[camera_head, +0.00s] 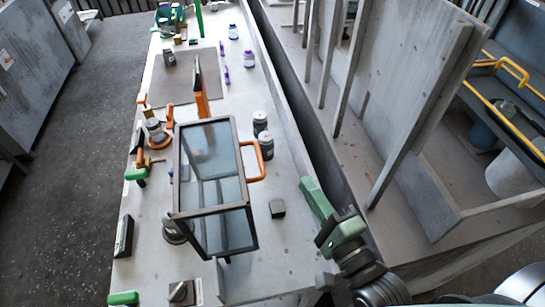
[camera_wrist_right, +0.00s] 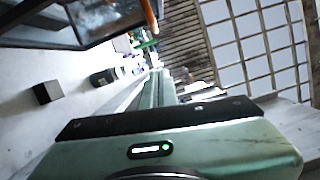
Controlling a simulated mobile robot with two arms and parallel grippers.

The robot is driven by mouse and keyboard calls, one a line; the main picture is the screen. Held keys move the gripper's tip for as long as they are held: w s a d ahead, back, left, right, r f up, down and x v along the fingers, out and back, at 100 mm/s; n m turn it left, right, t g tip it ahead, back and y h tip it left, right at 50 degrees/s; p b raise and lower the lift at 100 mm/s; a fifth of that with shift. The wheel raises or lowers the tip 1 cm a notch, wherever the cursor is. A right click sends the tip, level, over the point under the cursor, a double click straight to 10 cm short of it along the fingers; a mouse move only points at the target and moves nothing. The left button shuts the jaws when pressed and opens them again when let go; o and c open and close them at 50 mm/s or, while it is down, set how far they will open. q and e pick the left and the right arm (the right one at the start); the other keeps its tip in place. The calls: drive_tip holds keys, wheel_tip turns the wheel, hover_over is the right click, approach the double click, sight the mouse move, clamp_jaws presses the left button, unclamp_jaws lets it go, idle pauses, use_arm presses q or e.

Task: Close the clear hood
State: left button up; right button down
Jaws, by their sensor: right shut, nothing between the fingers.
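The clear hood (camera_head: 213,165) is a dark-framed box with see-through panels, standing on the pale workbench. An orange handle (camera_head: 262,162) sticks out from its right side. I cannot tell for sure how far the hood is open. In the right wrist view, part of the hood (camera_wrist_right: 105,18) shows at the top left, with the orange handle (camera_wrist_right: 150,16) at its edge. My right gripper (camera_head: 307,185) is green, shut and empty, to the right of the hood and apart from the handle. Its fingers also show in the right wrist view (camera_wrist_right: 157,85). My left gripper is not in view.
A small dark block (camera_head: 277,208) lies between the hood and my right gripper. Two grey jars (camera_head: 266,146) stand close behind the handle. An upright orange tool (camera_head: 200,92) is beyond the hood. A grey partition (camera_head: 400,100) rises along the right.

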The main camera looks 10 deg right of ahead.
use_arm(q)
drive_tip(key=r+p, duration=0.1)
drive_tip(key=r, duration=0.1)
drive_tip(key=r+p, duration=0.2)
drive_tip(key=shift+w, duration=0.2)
use_arm(e)
drive_tip(key=w+a, duration=0.5)
drive_tip(key=w, duration=0.2)
drive_tip(key=shift+w+a+r, duration=0.2)
drive_tip(key=shift+a+r, duration=0.2)
use_arm(q)
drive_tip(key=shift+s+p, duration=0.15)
drive_tip(key=shift+p, duration=0.15)
use_arm(e)
drive_tip(key=shift+w+r, duration=0.1)
